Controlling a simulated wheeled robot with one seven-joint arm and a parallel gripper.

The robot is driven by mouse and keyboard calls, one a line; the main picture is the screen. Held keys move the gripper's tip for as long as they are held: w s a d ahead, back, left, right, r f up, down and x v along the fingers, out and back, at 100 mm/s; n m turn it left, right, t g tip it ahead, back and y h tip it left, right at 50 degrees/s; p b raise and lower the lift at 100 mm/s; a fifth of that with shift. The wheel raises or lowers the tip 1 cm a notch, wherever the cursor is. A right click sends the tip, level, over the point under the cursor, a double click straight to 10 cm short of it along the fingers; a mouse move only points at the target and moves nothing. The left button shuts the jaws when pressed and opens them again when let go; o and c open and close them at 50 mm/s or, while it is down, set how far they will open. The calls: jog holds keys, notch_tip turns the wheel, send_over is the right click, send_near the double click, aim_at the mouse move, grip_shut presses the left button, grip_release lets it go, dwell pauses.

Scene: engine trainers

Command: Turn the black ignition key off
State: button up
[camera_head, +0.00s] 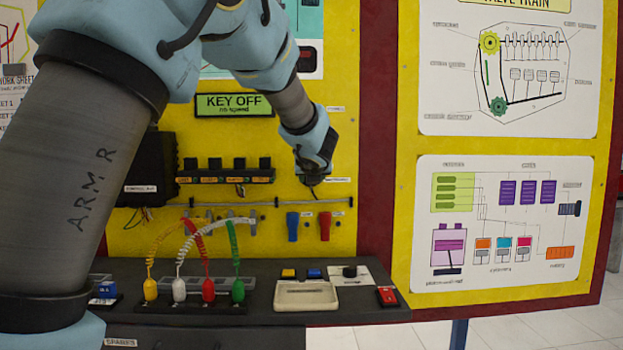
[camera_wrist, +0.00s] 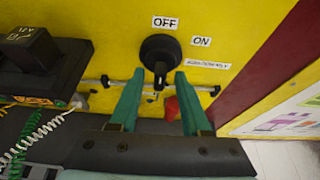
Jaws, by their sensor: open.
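The black ignition key (camera_wrist: 160,62) sits on the yellow panel in the wrist view, a round black knob with a grip whose near end points down in the picture. An OFF label (camera_wrist: 165,22) is above it and an ON label (camera_wrist: 201,41) is to its upper right. My gripper (camera_wrist: 160,78) is open, with one green finger on each side of the key's lower end; I cannot tell whether either touches it. In the head view my gripper (camera_head: 314,172) is at the panel and hides most of the key. A green display (camera_head: 234,104) reads KEY OFF.
A row of black-topped modules (camera_head: 225,172) is to the left. Coiled leads (camera_head: 208,250) rise from the dark bench (camera_head: 350,308). A maroon post (camera_head: 377,130) stands to the right.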

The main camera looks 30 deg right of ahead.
jog(key=shift+s, duration=0.1)
jog(key=v, duration=1)
jog(key=shift+s+a+r+b, duration=0.2)
jog(key=shift+s+b, duration=0.05)
jog(key=shift+b, duration=0.05)
jog(key=w+a+f+n+g+y+p, duration=0.1)
jog(key=a+f+n+g+y, duration=0.1)
jog(key=a+f+n, duration=0.55)
jog(key=w+a+f+n+g+y+p, duration=0.1)
jog(key=a+f+n+g+y, duration=0.3)
jog(key=a, duration=0.6)
jog(key=a+f+n+p, duration=0.1)
jog(key=a+f+n, duration=0.4)
jog(key=a+n, duration=0.3)
jog(key=s+a+f+n+g+p, duration=0.1)
jog(key=s+a+f+n, duration=0.3)
jog(key=n, duration=0.6)
jog(key=s+a+f+n+g+p, duration=0.1)
jog(key=s+a+f+n+g, duration=0.2)
jog(key=s+a+n, duration=0.5)
jog(key=a+f+n, duration=0.1)
jog(key=a+n, duration=0.1)
jog(key=a, duration=0.1)
jog(key=shift+f+g, duration=0.2)
jog(key=shift+g, duration=0.2)
